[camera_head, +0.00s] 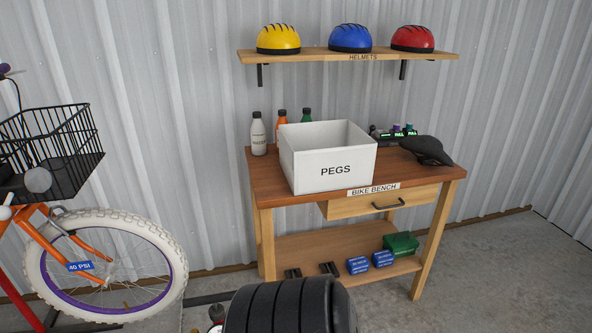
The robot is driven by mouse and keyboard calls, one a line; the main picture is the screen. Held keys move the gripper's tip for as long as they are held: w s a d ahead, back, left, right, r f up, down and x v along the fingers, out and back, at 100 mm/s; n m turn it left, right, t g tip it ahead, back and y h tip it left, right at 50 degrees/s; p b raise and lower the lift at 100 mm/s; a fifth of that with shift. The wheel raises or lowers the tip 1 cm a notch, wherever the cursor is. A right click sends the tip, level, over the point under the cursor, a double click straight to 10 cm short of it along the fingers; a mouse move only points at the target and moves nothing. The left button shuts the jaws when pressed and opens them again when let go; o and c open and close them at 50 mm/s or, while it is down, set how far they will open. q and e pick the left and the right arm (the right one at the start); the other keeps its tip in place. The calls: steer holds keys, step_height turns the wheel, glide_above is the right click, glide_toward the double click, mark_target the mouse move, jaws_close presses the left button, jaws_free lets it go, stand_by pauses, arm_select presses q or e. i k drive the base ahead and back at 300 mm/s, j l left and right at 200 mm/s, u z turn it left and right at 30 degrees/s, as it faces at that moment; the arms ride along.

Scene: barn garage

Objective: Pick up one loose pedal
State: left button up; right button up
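Two small black blocks that look like loose pedals lie on the lower shelf (345,245) of the bike bench, a left one (293,272) and a right one (329,268). They lie side by side at the shelf's front left, and they are too small to make out in detail. Neither of my grippers is in view.
A white PEGS box (334,170), bottles (258,136) and a black saddle (427,150) are on the bench top (270,185). Blue boxes (358,265) and a green box (400,244) are right of the black blocks. A bicycle (105,265) stands left. A black ribbed shape (290,305) fills the bottom middle.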

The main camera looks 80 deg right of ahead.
mark_target(335, 273)
steer(key=z, duration=3.4)
